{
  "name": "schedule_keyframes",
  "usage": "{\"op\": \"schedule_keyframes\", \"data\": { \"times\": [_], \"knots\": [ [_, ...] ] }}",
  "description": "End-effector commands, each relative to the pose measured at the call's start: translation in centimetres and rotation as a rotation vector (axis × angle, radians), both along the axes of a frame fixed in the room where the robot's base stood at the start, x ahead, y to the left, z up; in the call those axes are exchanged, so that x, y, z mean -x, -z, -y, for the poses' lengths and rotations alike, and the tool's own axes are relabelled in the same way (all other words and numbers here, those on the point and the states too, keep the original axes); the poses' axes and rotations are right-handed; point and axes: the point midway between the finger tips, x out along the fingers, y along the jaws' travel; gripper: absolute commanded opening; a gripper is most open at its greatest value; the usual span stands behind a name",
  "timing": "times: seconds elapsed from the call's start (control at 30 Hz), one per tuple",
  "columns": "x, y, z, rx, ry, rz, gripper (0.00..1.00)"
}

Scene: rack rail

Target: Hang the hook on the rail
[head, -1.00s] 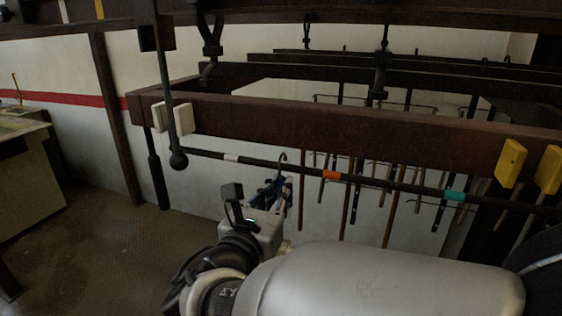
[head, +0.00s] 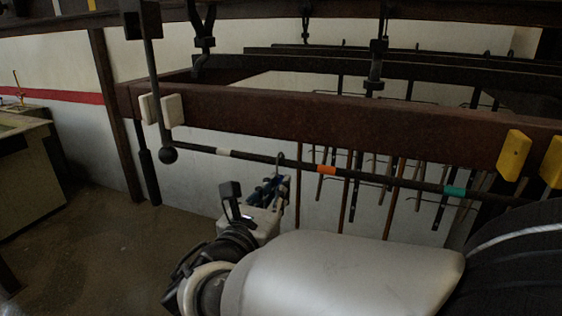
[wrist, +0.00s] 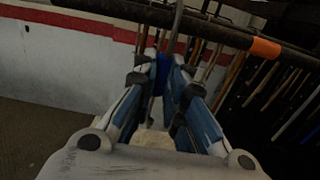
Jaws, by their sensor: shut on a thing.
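The rail (head: 391,181) is a thin black bar with white, orange and teal bands, and it runs below a brown beam. My gripper (head: 268,192) is below the rail, between the white and orange bands. It is shut on the hook (head: 281,158), a slim grey piece whose curved top shows at the rail's height. In the wrist view, the hook's stem (wrist: 177,28) rises from between the blue-lined fingers (wrist: 166,88) and passes the rail (wrist: 130,12) left of the orange band. The hook's top is out of that view. I cannot tell whether it is over the rail or beside it.
A dark rod with a ball end (head: 168,155) hangs at the rail's left end. White blocks (head: 161,109) and yellow blocks (head: 514,155) sit on the brown beam (head: 330,118). Several thin rods hang behind the rail.

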Motion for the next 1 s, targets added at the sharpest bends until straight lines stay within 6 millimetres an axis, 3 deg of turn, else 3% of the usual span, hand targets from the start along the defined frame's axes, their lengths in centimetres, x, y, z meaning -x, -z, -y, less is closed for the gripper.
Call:
{"op": "schedule_keyframes", "data": {
  "times": [0.23, 0.27, 0.6, 1.0],
  "knots": [
    [0.0, 0.43, 0.0, 0.001, 0.0, 0.0, 0.0],
    [0.0, 0.44, 0.0, 0.001, 0.0, 0.0, 0.12],
    [0.0, 0.38, 0.0, 0.0, 0.0, 0.0, 0.35],
    [0.66, 0.39, -0.34, 0.0, -0.003, 0.0, 0.35]
  ]
}}
